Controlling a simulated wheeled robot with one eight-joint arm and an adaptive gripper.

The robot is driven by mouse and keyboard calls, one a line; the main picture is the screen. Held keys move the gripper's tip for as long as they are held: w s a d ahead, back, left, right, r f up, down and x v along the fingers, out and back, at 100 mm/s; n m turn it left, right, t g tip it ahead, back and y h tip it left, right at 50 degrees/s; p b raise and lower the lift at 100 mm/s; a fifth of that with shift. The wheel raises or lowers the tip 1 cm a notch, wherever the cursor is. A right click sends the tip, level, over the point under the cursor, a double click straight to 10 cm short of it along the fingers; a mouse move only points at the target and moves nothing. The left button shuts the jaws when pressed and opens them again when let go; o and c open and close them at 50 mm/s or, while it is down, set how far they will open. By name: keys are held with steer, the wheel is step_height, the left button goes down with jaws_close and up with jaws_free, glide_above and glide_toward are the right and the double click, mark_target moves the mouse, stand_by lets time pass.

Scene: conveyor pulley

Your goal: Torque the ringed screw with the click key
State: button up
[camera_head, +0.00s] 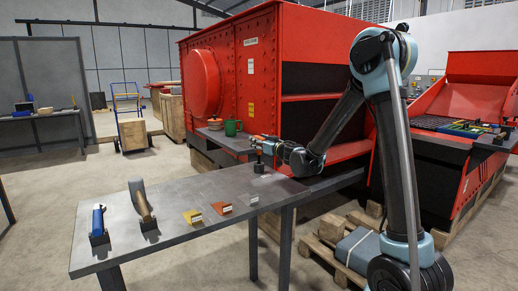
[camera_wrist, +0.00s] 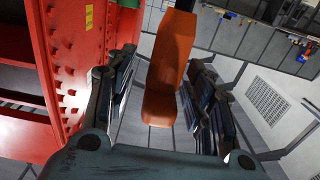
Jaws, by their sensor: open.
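My gripper (camera_head: 264,148) is at the far right end of the grey table, by a small dark stand (camera_head: 259,167). In the wrist view its two dark fingers (camera_wrist: 162,80) are open. An orange tool handle (camera_wrist: 172,55), perhaps the click key, lies between them, with a gap visible at least on the right. A blue-handled tool (camera_head: 98,221) and a wooden-handled tool (camera_head: 142,205) stand in dark holders at the left of the table. I cannot make out a ringed screw on the red machine (camera_head: 262,62).
A green mug (camera_head: 233,128) stands on a shelf by the machine. Pallets and a grey box (camera_head: 357,249) lie beside my base. Open floor is at the left.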

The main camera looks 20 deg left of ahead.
jaws_close()
step_height(320, 180, up, 10)
stand_by(0.8)
stand_by(1.8)
